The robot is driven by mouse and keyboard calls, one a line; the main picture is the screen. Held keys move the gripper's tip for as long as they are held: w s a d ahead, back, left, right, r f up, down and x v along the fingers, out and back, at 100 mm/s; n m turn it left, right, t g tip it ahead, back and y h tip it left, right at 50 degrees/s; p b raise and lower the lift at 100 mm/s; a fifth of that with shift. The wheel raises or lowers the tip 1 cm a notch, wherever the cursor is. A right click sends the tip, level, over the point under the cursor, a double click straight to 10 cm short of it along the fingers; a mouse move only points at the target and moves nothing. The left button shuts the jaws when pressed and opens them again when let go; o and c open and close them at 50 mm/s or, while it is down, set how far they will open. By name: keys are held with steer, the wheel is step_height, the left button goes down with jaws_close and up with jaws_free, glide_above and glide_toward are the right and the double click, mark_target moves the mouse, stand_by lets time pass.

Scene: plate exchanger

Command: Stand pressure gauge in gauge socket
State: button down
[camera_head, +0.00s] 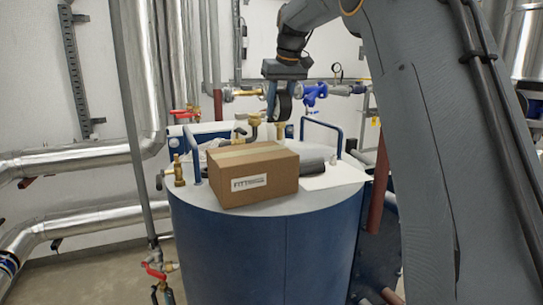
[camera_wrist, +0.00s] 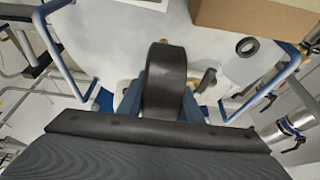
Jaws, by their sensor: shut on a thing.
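My gripper (camera_head: 276,98) is above the back of the blue tank and shut on the pressure gauge (camera_head: 286,107), a dark round body. In the wrist view the gauge (camera_wrist: 165,80) shows edge-on as a black drum between the blue fingers of my gripper (camera_wrist: 162,105). A small brass part shows just past the gauge's far end. A dark ring (camera_wrist: 247,47) lies on the tank top near the cardboard box; it may be the gauge socket, but I cannot tell. The gauge appears held above the tank top, apart from it.
A cardboard box (camera_head: 252,174) stands on the tank top (camera_head: 215,203), with a white sheet (camera_head: 335,176) to its right. Blue handles (camera_head: 324,126) rise from the tank. Brass fittings (camera_head: 179,171) stand at its left edge. Pipes and valves line the wall behind.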

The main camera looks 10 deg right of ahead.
mark_target(278, 134)
steer(key=shift+s+f+p, duration=0.1)
steer(key=shift+f+p, duration=1.25)
steer(key=shift+f, duration=2.95)
steer(key=shift+f, duration=0.15)
steer(key=c, duration=1.3)
jaws_free()
steer(key=shift+o, duration=0.2)
